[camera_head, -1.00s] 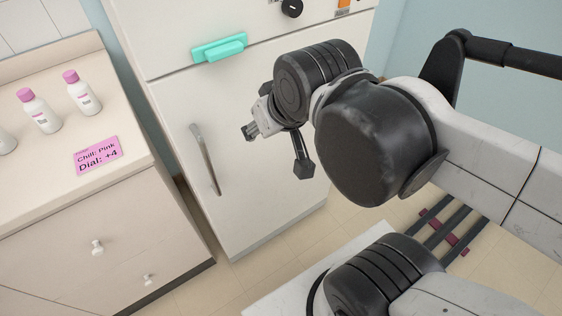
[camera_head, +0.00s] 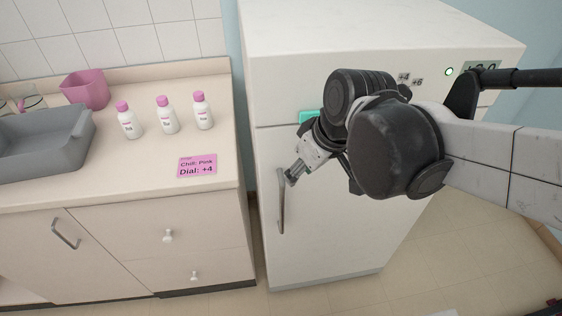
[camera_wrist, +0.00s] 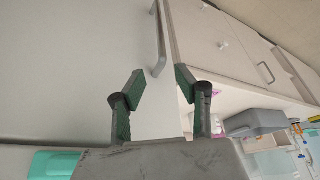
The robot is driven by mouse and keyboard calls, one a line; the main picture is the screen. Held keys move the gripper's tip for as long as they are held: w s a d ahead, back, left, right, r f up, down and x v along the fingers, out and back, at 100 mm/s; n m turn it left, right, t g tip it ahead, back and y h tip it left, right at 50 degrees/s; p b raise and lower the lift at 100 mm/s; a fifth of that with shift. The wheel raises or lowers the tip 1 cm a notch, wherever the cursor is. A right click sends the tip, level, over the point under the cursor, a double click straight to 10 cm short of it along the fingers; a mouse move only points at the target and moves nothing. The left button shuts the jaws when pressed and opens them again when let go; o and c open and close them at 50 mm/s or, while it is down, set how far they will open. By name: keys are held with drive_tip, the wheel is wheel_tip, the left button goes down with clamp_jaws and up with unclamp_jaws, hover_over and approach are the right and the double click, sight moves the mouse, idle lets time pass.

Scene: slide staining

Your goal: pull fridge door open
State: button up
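The white fridge (camera_head: 410,230) stands right of the counter, its lower door (camera_head: 330,235) looking shut. The door's grey vertical handle (camera_head: 281,210) is near its left edge. My gripper (camera_head: 290,177) is at the handle's upper end in the head view; contact cannot be told. In the wrist view my gripper (camera_wrist: 160,78) has its two green-padded fingers apart. The handle (camera_wrist: 159,40) shows ahead, its near end appearing between the fingertips. No grip on it shows. My arm hides part of the fridge's front.
A teal handle (camera_head: 309,116) sits on the upper part, partly behind my wrist. Left is a counter (camera_head: 130,185) with several pink-capped bottles (camera_head: 166,115), a pink note (camera_head: 197,166), a grey basin (camera_head: 40,145) and a pink container (camera_head: 86,90). Floor before the fridge is clear.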

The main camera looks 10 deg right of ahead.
sight(284, 192)
drive_tip(key=shift+b+x, duration=1.8)
drive_tip(key=shift+x, duration=5.2)
drive_tip(key=shift+s+a, duration=0.1)
drive_tip(key=shift+r, duration=0.1)
clamp_jaws()
